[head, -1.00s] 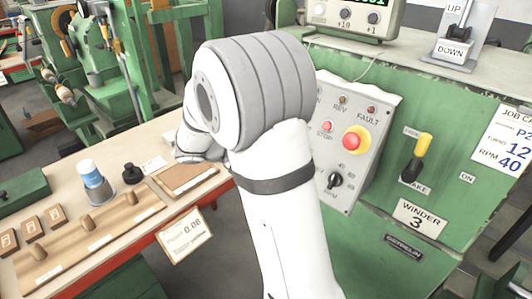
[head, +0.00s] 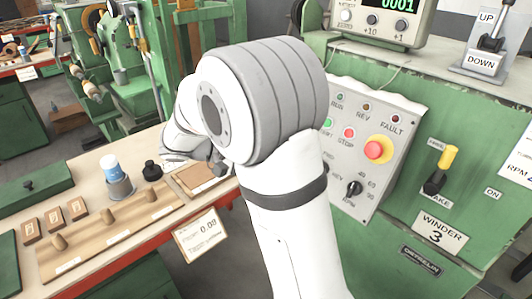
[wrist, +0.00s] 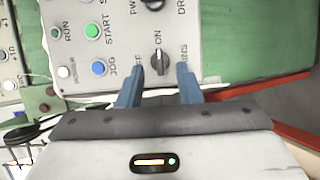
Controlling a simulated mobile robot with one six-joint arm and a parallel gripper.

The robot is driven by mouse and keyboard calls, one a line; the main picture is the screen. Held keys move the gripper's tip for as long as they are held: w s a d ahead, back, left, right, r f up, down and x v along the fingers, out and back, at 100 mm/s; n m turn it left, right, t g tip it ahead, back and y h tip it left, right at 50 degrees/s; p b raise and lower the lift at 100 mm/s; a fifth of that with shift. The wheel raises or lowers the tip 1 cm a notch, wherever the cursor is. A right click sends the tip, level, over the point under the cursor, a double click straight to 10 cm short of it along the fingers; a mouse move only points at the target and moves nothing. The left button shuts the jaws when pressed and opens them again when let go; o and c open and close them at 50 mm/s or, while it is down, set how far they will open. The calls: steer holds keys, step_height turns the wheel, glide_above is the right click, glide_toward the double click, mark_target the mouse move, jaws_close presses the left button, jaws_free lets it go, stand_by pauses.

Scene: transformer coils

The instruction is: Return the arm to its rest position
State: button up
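My arm (head: 262,100) stands bent in the middle of the head view, its white upright link below a grey ribbed joint. Its far end reaches back and left above the bench, and my gripper is mostly hidden there. In the wrist view my gripper (wrist: 160,70) has two blue-grey fingers spread apart. The black MAINS knob (wrist: 158,62) on a grey panel shows between the fingertips. I see nothing held, and cannot tell whether a finger touches the panel.
The winder's control panel (head: 345,168), with a red stop button (head: 378,150), is close right of the arm. A brake lever (head: 440,170) stands farther right. The bench at left carries a blue-and-white container (head: 114,172), a wooden peg board (head: 135,222) and a black weight (head: 152,171).

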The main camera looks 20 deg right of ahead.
steer(key=shift+s, duration=0.1)
steer(key=s+a+r+t+y+p, duration=0.1)
steer(key=s+a+r+y+p, duration=0.1)
steer(key=s+y, duration=0.5)
steer(key=s+a+r+t+y+p, duration=0.2)
steer(key=s+a+y+p, duration=0.3)
steer(key=s, duration=0.5)
steer(key=shift+s+r+m+t+y+p, duration=0.3)
steer(key=shift+r+m+y+p, duration=0.15)
steer(key=shift+y+p, duration=0.5)
